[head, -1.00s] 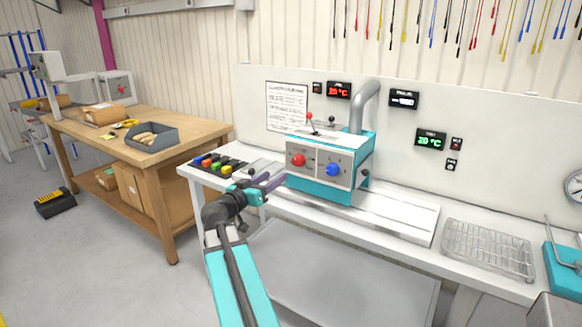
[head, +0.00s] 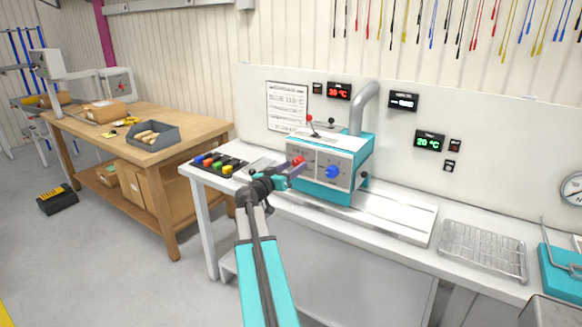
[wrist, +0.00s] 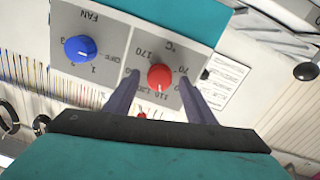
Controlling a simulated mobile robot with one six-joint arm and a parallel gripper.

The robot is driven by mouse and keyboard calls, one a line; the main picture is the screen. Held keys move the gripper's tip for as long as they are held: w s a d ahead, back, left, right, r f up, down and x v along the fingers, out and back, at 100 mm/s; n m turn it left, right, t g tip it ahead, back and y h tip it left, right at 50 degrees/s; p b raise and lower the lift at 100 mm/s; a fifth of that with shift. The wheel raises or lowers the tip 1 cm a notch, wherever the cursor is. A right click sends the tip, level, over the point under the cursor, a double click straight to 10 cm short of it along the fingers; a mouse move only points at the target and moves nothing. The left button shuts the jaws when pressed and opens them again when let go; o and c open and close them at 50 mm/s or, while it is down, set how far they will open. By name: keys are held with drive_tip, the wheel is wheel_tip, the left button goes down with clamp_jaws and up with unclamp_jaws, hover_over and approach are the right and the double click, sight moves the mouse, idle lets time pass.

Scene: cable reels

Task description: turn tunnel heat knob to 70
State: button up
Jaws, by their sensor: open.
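The heat knob is the red knob (head: 298,161) on the left of the teal and white tunnel machine (head: 340,190). It also shows in the wrist view (wrist: 159,76), on a grey plate marked °C with numbers such as 70, 110 and 170 around it. My gripper (head: 288,170) is at the front of the machine, just before the red knob. In the wrist view my open gripper (wrist: 168,76) has one finger on each side of the knob; I cannot tell whether they touch it. The knob's exact pointer setting is too small to read surely.
A blue FAN knob (head: 332,172) sits right of the red one, close to my gripper. A red-lit display (head: 339,91) and a green-lit display (head: 429,141) hang on the wall panel. Coloured buttons (head: 218,166) lie left; a wire rack (head: 483,250) stands right.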

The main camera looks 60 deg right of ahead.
drive_tip(key=shift+d, duration=0.4)
